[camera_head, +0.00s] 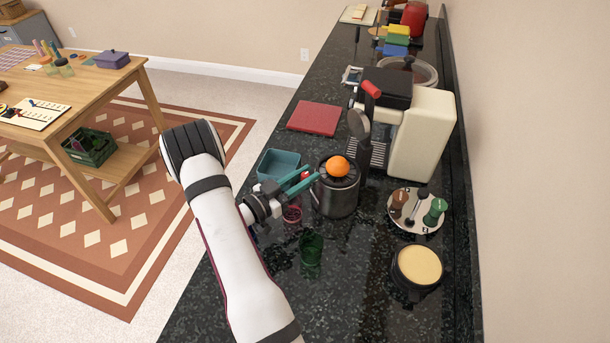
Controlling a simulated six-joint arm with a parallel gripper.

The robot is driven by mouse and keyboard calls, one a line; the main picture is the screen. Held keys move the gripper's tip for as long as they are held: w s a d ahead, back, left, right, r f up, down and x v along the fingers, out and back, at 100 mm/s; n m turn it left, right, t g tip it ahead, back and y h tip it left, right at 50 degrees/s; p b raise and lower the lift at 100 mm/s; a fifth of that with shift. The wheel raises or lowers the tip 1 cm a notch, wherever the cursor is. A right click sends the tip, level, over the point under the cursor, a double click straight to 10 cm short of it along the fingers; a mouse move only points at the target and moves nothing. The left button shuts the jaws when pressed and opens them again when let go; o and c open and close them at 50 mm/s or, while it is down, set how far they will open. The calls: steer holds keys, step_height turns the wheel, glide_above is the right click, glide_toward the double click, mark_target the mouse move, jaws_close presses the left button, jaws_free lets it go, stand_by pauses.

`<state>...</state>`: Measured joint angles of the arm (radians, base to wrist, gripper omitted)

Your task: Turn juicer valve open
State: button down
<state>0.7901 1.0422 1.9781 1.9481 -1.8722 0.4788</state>
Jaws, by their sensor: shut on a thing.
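The juicer (339,198) is a dark metal cylinder on the black stone counter, with an orange (338,166) resting on its top. A small red valve (305,176) shows at the juicer's left side, between the teal fingers. My gripper (312,178) reaches in from the left and is shut on the valve. The fingers partly cover the valve, so its exact angle cannot be told. A pinkish-red glass (292,213) stands below the gripper, just left of the juicer.
A green glass (311,248) stands in front of the juicer. A teal bin (279,164) sits behind my gripper. A cream coffee machine (422,135) stands behind right. A tray with shakers (416,212) and a round tin (417,266) are at right. A red board (315,117) lies farther back.

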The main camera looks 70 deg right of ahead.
steer(key=c, duration=0.7)
jaws_free()
steer(key=v, duration=1.5)
steer(key=shift+w+a, duration=0.1)
steer(key=shift+a, duration=0.3)
